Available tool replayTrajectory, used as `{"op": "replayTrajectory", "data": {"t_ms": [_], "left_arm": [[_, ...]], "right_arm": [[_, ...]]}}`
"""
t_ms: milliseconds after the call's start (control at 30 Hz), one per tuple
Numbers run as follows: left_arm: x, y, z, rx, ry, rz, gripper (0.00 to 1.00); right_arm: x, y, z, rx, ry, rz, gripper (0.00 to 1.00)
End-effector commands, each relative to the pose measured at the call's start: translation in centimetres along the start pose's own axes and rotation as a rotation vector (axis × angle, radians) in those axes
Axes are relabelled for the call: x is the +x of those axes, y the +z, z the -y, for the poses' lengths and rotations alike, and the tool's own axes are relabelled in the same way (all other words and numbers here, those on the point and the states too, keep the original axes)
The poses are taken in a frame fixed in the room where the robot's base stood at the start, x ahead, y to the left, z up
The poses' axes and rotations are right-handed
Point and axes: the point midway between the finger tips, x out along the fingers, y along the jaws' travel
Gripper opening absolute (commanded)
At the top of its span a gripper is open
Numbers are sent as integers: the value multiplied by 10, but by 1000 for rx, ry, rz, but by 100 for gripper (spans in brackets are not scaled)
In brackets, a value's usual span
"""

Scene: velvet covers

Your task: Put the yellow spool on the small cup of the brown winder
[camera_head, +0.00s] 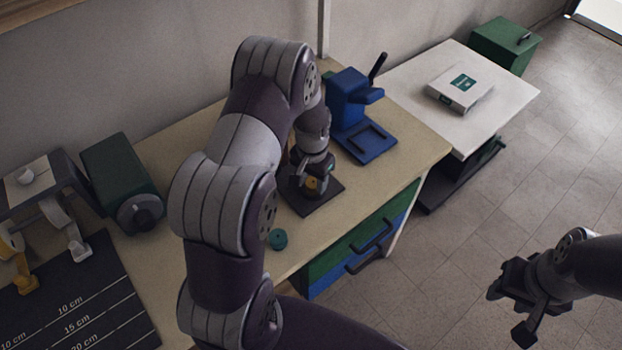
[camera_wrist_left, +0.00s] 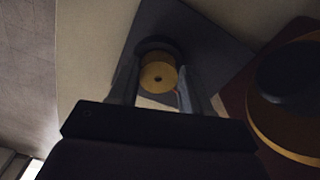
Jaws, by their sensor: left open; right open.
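The yellow spool (camera_head: 312,184) is at my left gripper (camera_head: 308,181), over the dark base plate (camera_head: 325,199) of the winder, whose upper part is mostly hidden behind my left arm. In the left wrist view the spool (camera_wrist_left: 158,76) shows end-on, with a dark round cup (camera_wrist_left: 153,46) right behind it; they look in contact, but how well the spool is seated cannot be told. The open left fingers (camera_wrist_left: 158,90) stand on either side of the spool. A brown round body with a yellow band (camera_wrist_left: 270,115) is at the right there. My right gripper (camera_head: 510,313) is open and empty above the floor.
A blue machine with a lever (camera_head: 355,120) stands behind the winder. A small teal spool (camera_head: 278,239) lies near the table's front edge. A green machine (camera_head: 122,180) and a dark ruled mat (camera_head: 75,300) are at the left. A white table (camera_head: 510,95) bears a box (camera_head: 460,89).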

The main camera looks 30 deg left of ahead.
Motion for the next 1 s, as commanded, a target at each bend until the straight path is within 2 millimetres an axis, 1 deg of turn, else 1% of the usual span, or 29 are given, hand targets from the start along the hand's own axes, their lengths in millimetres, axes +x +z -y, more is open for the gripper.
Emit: {"op": "replayTrajectory", "data": {"t_ms": [33,233,300,367,433,600,700,800,900,967,1000], "left_arm": [[14,11,-6,-2,12,30,68],[14,11,-6,-2,12,30,68],[8,10,-6,-2,12,30,68],[-3,10,-6,-2,12,30,68],[-16,8,-5,-1,10,26,68],[-68,5,-3,-1,7,18,68],[-93,5,-3,-1,7,19,68],[-111,4,-2,0,7,18,68],[-123,5,-4,-1,6,16,68],[-129,13,-14,-3,4,9,68],[-133,22,-25,-8,2,-1,68]], "right_arm": [[4,0,0,0,0,0,43],[4,0,0,0,0,0,43],[0,0,0,0,0,0,43],[-6,-1,0,0,0,0,43],[-1,0,0,0,0,0,43],[1,0,0,0,0,0,43],[1,0,0,0,0,0,43],[2,0,0,0,0,0,43],[2,0,0,0,0,0,43],[1,0,0,0,0,0,43],[1,0,0,0,0,0,43]]}}
